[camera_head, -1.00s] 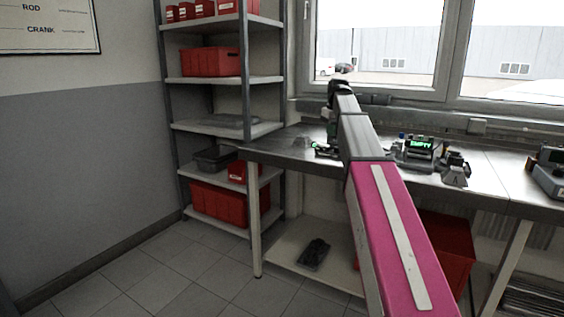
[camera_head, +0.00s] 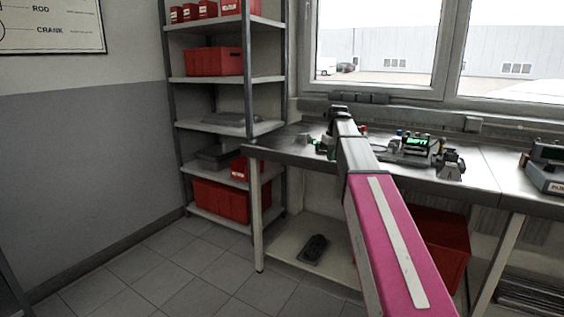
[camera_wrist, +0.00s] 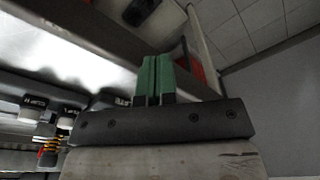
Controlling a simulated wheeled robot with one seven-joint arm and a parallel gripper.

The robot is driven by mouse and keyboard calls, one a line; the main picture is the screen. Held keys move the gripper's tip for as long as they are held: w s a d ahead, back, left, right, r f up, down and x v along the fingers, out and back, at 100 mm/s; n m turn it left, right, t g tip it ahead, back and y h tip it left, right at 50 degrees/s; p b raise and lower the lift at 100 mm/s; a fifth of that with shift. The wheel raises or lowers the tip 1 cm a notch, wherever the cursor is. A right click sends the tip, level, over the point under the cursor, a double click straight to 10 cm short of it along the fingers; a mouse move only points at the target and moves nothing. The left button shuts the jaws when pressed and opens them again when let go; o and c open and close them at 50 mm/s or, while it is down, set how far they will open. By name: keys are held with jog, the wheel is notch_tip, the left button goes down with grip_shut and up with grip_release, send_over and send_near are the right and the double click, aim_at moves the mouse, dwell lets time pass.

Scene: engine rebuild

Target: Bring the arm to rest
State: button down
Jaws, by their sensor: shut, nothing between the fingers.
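My arm (camera_head: 387,235), pink with grey links, stretches from the lower right of the head view towards the workbench (camera_head: 285,148). Its far end reaches over the bench's left part. My gripper (camera_wrist: 155,79) shows in the wrist view as two green fingers side by side, shut with nothing between them. In the head view my gripper is small and mostly hidden by the arm, so its exact height above the bench is hard to tell.
A metal shelf (camera_head: 229,79) with red bins stands left of the bench. A device with a lit green display (camera_head: 416,143) and other small equipment sit on the bench right of my arm. A red bin (camera_head: 440,245) stands under the bench. The floor at left is clear.

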jog(key=s+f+m, duration=0.2)
jog(key=s+f, duration=1.2)
jog(key=f, duration=0.4)
jog(key=s+a+f+m+g, duration=0.1)
jog(key=s+f+m, duration=0.2)
jog(key=s+f, duration=1.1)
notch_tip(320, 180, down, 5)
jog(key=shift+s+a+r+h, duration=0.1)
jog(key=shift+s+a+h, duration=0.05)
jog(key=shift+s+h, duration=0.2)
